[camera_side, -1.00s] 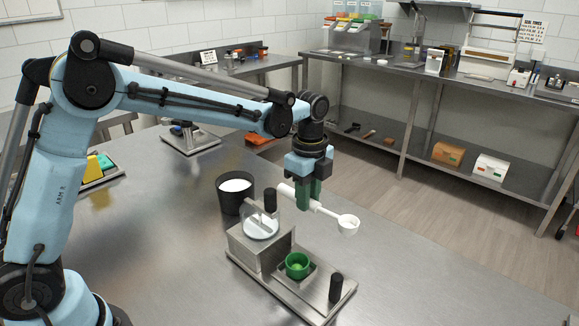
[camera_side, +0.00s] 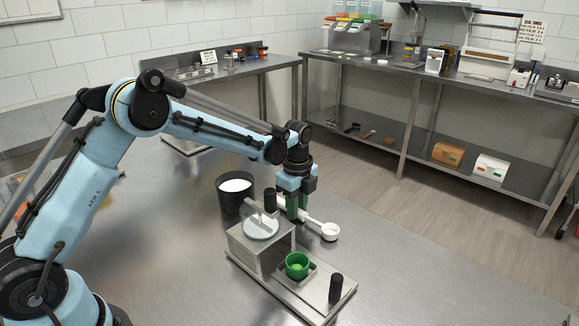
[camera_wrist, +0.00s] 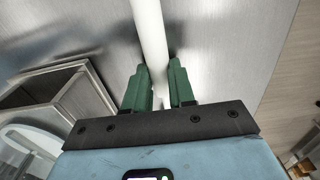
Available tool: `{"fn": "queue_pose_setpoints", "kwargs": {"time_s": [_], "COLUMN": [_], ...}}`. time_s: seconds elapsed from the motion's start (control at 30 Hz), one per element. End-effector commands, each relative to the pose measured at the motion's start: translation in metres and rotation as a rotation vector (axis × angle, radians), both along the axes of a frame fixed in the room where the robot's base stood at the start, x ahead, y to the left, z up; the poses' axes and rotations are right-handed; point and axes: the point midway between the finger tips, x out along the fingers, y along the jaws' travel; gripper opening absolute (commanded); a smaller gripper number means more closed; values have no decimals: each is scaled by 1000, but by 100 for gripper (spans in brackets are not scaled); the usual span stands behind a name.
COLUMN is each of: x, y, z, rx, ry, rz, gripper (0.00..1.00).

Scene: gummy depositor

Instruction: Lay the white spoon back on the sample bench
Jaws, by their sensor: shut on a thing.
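The white spoon (camera_side: 330,231) has a round bowl at its right end and a long handle. My gripper (camera_side: 297,216) is shut on the handle of the spoon, with green fingers on either side of it. In the wrist view the white handle (camera_wrist: 150,40) runs between the green fingers of my gripper (camera_wrist: 160,85). The spoon is low over the steel bench (camera_side: 420,270), behind the metal device. I cannot tell whether it touches the bench. The handle's left end is partly hidden by the device's lid knob and my gripper.
The metal device (camera_side: 255,252) with a clear round lid stands just in front of the spoon, with a green cup (camera_side: 297,265) and a black post (camera_side: 336,288). A black tub of white powder (camera_side: 235,196) stands to the left. The bench to the right is clear.

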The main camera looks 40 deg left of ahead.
Motion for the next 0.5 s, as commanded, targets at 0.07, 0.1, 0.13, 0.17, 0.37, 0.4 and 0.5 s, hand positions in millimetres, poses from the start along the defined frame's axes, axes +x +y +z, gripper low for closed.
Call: {"fn": "queue_pose_setpoints", "kwargs": {"time_s": [0.07,0.1,0.13,0.17,0.37,0.4,0.5], "x": [0,0,0,0,0,0,0], "y": [0,0,0,0,0,0,0], "z": [0,0,0,-1,-2,-2,-2], "rx": [0,0,0,0,0,0,0], "ry": [0,0,0,0,0,0,0], "rz": [0,0,0,0,0,0,0], "gripper": [0,0,0,0,43,49,50]}}
